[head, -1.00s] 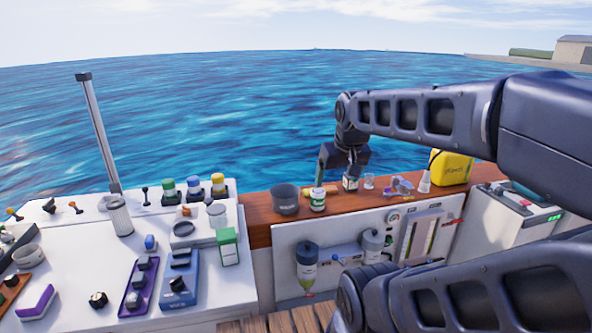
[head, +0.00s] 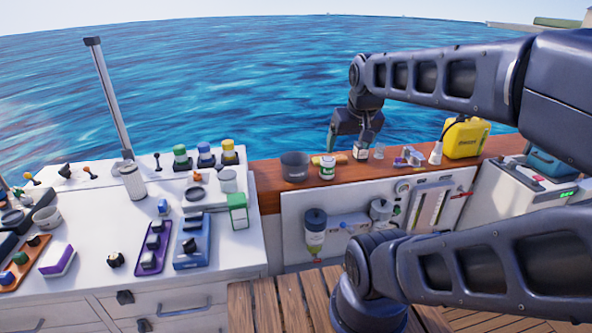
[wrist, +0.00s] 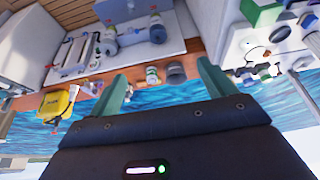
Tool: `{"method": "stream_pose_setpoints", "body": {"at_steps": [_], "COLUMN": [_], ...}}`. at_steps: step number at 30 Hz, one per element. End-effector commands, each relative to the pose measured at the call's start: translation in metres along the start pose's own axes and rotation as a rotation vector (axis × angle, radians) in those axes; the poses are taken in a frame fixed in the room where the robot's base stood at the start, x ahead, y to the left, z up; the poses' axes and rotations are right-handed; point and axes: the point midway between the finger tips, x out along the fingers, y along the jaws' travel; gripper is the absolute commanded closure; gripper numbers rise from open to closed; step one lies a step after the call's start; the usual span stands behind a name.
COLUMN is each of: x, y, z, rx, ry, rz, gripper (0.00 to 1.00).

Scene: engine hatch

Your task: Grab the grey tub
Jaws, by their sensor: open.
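The grey tub (head: 295,166), a dark round open pot, stands upright on the brown wooden ledge at the middle of the head view. In the wrist view the tub (wrist: 176,73) appears between the two green fingers, nearer the right one, and some way beyond them. My gripper (head: 346,146) is open and empty, to the right of the tub in the head view and apart from it. Its fingertips (wrist: 162,72) touch nothing. A white jar with a green label (head: 327,168) stands close to the right of the tub; it also shows in the wrist view (wrist: 152,75).
Small bottles and cups, and a yellow canister (head: 466,137), stand along the ledge (head: 350,176) to the right. The white counter (head: 100,240) at left holds many items, among them coloured-cap bottles (head: 205,155) and a tall post (head: 108,95). Open water lies behind the ledge.

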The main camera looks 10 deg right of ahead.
Motion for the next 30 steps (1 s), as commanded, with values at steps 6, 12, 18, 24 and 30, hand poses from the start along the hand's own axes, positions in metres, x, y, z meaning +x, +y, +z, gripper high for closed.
{"method": "stream_pose_setpoints", "body": {"at_steps": [6,12,18,24,30], "x": [0.0000,0.0000,0.0000,0.0000,0.0000], "y": [0.0000,0.0000,0.0000,0.0000,0.0000], "z": [0.0000,0.0000,0.0000,0.0000,-0.0001], "rx": [0.000,0.000,0.000,0.000,0.000], "ry": [0.000,0.000,0.000,0.000,0.000], "rz": [0.000,0.000,0.000,0.000,0.000], "gripper": [0.17,0.17,0.43,0.72,0.72]}}
